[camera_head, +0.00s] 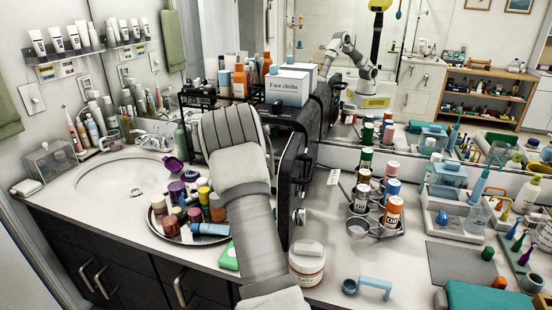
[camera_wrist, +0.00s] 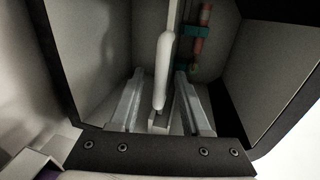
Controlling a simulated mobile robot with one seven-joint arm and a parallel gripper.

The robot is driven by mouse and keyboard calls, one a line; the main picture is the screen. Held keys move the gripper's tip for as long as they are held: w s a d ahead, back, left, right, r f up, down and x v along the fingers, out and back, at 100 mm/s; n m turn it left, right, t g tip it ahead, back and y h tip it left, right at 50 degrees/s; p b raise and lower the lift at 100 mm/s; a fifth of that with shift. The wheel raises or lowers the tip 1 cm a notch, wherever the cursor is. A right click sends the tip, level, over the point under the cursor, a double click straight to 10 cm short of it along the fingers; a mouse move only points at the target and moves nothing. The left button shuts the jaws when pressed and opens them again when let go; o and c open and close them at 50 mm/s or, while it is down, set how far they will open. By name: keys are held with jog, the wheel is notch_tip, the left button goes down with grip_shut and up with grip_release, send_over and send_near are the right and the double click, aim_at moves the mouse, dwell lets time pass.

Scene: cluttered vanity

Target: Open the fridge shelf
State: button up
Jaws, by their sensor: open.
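The fridge appears to be the black cabinet (camera_head: 322,112) in the middle of the counter in the head view. A dark upright panel, possibly its door, stands along my forearm, and its front is mostly hidden by my arm. In the wrist view, my gripper (camera_wrist: 160,76) is open, with one finger on each side of a pale upright bar (camera_wrist: 163,62). I cannot tell whether the fingers touch the bar. Grey walls with a dark edge (camera_wrist: 58,55) surround it. I cannot identify which part is the shelf. My gripper is hidden in the head view.
A white "Face cloths" box (camera_head: 288,87) and bottles stand on the cabinet. A round tray (camera_head: 160,226) of small jars lies left of my arm. A white jar (camera_head: 307,262) stands right of it. Cans in a rack (camera_head: 378,226) stand farther right.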

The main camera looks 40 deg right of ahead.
jog(key=shift+c, duration=0.2)
grip_shut()
jog(key=shift+s+a+f, duration=0.1)
jog(key=shift+f, duration=0.1)
dwell(0.9)
